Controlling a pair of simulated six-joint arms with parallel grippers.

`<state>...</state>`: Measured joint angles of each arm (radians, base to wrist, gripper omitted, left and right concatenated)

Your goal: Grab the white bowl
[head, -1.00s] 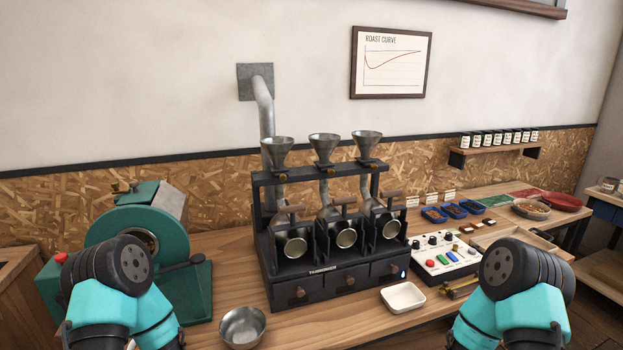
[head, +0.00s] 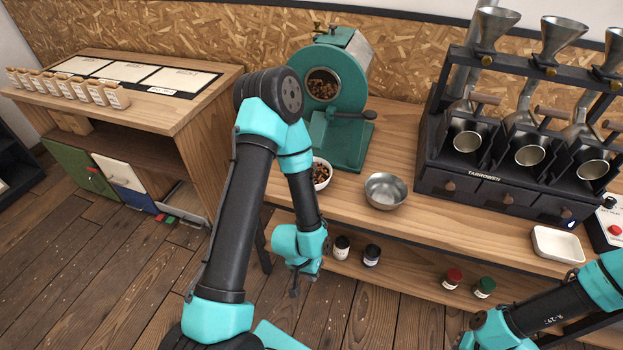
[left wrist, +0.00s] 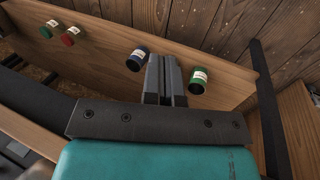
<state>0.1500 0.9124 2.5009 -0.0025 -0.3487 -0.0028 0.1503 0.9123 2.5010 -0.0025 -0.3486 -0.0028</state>
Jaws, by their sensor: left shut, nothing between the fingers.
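The white bowl (head: 322,172) holds dark brown beans and stands on the bench at the foot of the green roaster. Its left part is hidden behind my left arm. My left gripper (head: 294,291) hangs in front of the bench, lower than the bench top and well below the bowl, apart from it. In the left wrist view its fingers (left wrist: 164,62) are together with nothing between them, and the bowl does not show there. Of my right arm only links show at the lower right; its gripper is out of view.
A steel bowl (head: 386,192) stands right of the white bowl. The green roaster (head: 340,105) rises behind. A white square dish (head: 557,244) sits farther right, by the black sample roaster (head: 515,150). Small jars (head: 372,254) stand on the shelf below.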

